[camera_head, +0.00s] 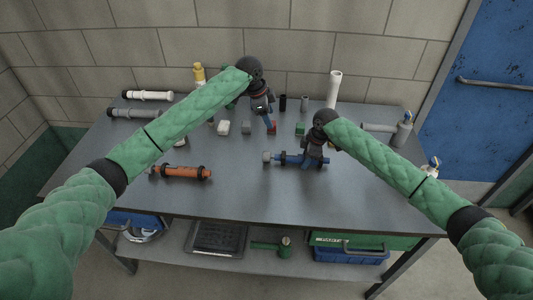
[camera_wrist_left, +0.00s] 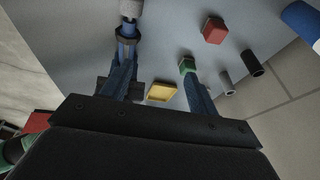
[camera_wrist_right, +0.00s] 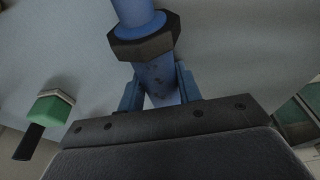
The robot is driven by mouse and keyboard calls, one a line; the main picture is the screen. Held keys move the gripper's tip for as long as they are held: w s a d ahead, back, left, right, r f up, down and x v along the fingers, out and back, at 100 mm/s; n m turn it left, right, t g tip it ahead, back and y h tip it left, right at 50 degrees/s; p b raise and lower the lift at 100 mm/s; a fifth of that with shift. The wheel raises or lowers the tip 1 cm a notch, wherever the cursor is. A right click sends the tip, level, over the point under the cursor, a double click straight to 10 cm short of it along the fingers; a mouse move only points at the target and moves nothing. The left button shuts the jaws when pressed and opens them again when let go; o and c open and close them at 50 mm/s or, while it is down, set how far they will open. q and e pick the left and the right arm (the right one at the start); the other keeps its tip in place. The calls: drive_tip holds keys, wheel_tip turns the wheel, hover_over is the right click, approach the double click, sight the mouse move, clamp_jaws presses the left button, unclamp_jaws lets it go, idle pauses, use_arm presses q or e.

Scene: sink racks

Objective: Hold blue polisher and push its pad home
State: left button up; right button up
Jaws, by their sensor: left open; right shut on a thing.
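The blue polisher (camera_head: 287,159) lies roughly level low over the table, with its grey pad (camera_head: 267,157) at the left end. I cannot tell how far the pad is seated. My right gripper (camera_head: 309,164) is shut on the polisher's blue body, shown beside a dark collar in the right wrist view (camera_wrist_right: 160,80). My left gripper (camera_head: 267,121) is open and empty, farther back than the pad and apart from it. In the left wrist view, the pad (camera_wrist_left: 130,8) shows at the top, and the left finger overlaps the blue body.
An orange tool (camera_head: 180,172) lies at the front left. White (camera_head: 223,127), grey (camera_head: 246,127), red (camera_head: 271,128) and green (camera_head: 299,129) blocks stand mid-table. A tall white cylinder (camera_head: 334,88) stands behind. The front middle of the table (camera_head: 235,200) is clear.

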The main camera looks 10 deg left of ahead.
use_arm(q)
drive_tip(key=g+y, duration=0.1)
approach(266, 153)
drive_tip(key=f, duration=0.1)
drive_tip(key=shift+m, duration=0.4)
drive_tip(key=shift+x, duration=5.25)
drive_tip(key=c, duration=0.9)
